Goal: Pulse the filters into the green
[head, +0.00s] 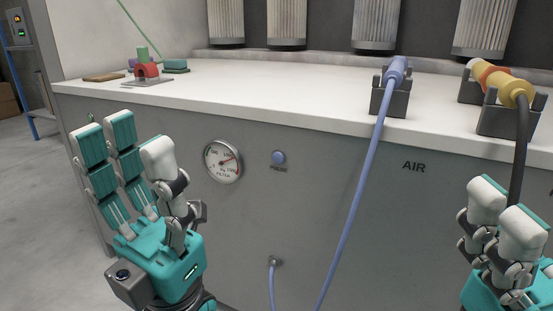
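A round white filter gauge (222,161) with a metal rim is set in the grey front panel. Red shows at the right of its dial; I cannot read the needle surely. To its right is a round blue button (279,157) with a small label under it, seemingly PULSE. Pleated filter cartridges (376,22) hang in a row along the back. My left gripper (133,142) points up with fingers apart and empty, left of the gauge and touching nothing. My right gripper (505,215) is partly cut off at the lower right; its opening is hidden.
A blue nozzle (397,70) with a blue hose (359,194) rests in a dark holder. A yellow-orange tool (505,84) with a black hose lies in holders at right. Small parts, including a red piece (146,71), sit at the back left of the white worktop (270,92).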

